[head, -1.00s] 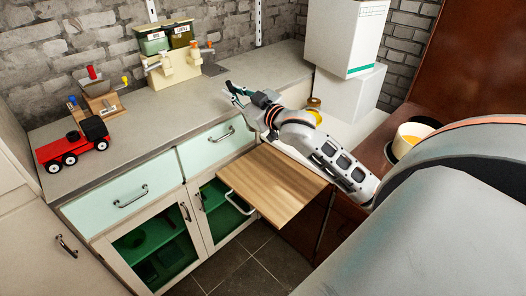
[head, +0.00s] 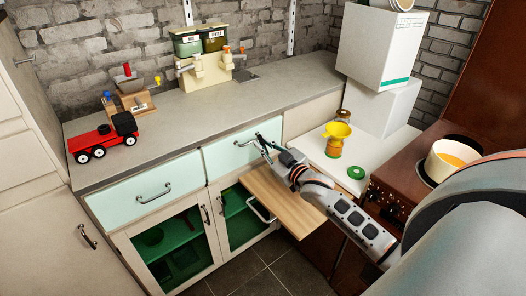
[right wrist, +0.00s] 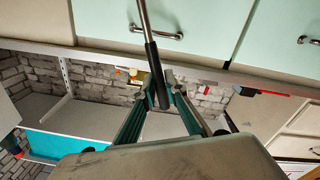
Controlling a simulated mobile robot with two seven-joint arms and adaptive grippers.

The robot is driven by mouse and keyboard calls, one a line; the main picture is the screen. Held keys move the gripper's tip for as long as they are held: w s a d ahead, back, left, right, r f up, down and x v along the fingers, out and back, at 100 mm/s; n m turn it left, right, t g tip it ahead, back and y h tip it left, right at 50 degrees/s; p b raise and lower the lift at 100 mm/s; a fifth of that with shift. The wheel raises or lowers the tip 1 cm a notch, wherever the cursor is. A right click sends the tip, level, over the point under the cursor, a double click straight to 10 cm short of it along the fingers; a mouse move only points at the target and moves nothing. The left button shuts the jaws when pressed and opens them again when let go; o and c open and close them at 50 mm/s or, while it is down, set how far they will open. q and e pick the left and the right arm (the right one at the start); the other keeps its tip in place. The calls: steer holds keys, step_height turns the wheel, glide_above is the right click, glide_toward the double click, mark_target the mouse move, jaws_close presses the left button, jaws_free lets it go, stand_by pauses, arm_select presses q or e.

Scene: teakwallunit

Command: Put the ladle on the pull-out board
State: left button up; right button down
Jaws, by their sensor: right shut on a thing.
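The ladle (right wrist: 150,50) shows in the right wrist view as a thin metal shaft with a dark grip, its end between the fingers; its bowl is out of view there. My right gripper (head: 266,150) is shut on the ladle. In the head view it is in front of the right pale green drawer, over the far part of the pull-out board. The ladle is hard to make out there. The fingers also show in the right wrist view (right wrist: 160,95). The wooden pull-out board (head: 285,205) is out and bare where visible; my right arm hides part of it. My left gripper is not in view.
A yellow funnel (head: 338,131) on a jar and a green lid (head: 356,172) are on the white surface right of the board. A pot (head: 452,158) stands farther right. Drawer handles (head: 154,193) stick out. The worktop (head: 200,115) has clear room in front.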

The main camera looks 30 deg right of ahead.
steer(key=shift+f, duration=1.05)
steer(key=c, duration=2.1)
jaws_free()
steer(key=shift+f, duration=0.2)
steer(key=shift+r, duration=0.1)
steer(key=shift+s, duration=0.15)
steer(key=s, duration=1.1)
steer(key=s+a+f+g, duration=0.2)
steer(key=s+a+f, duration=0.4)
steer(key=a+f, duration=0.1)
steer(key=s+a+f+g+y, duration=0.1)
steer(key=s+a+f+g, duration=0.1)
steer(key=s+a+f, duration=0.5)
steer(key=s+a+f+g+y, duration=0.1)
steer(key=s+a+f+g, duration=0.2)
steer(key=s+a+f, duration=0.3)
steer(key=shift+s+a+f, duration=0.15)
steer(key=shift+a+f, duration=0.2)
steer(key=shift+f, duration=0.45)
steer(key=shift+s+a+f, duration=0.1)
steer(key=shift+a+f, duration=0.25)
steer(key=shift+f, duration=0.45)
